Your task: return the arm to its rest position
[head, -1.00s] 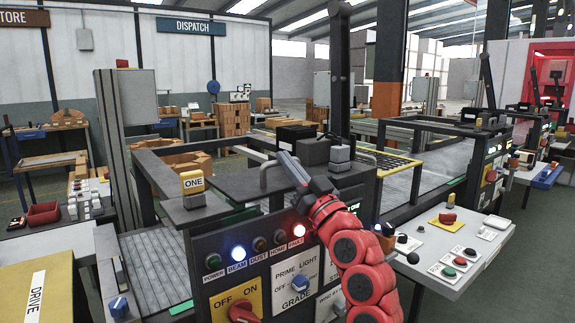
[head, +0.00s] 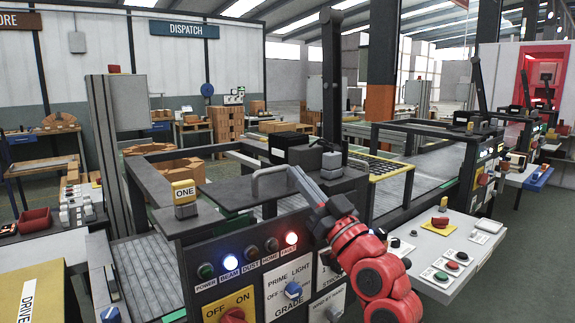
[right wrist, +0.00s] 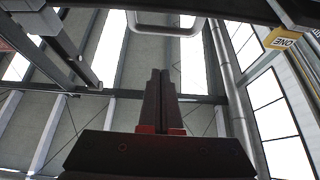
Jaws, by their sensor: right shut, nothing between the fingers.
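My right arm is red and comes in from the bottom right of the head view. Its right gripper (head: 294,172) is dark grey and shut, with nothing held. It stands in front of the machine's top frame, close to a grey bar handle (head: 268,182); I cannot tell whether they touch. In the right wrist view the two fingers of the gripper (right wrist: 160,75) lie side by side, pointing up toward the roof, and a grey handle (right wrist: 165,30) shows beyond them. My left gripper is not in view.
The machine's control panel (head: 250,262) has lit BEAM and FAULT lamps, a GRADE knob (head: 292,290) and a red OFF/ON knob (head: 233,314). A yellow ONE block (head: 184,190) stands on the frame corner. A grey side console (head: 470,245) with buttons is at right, with open floor beyond it.

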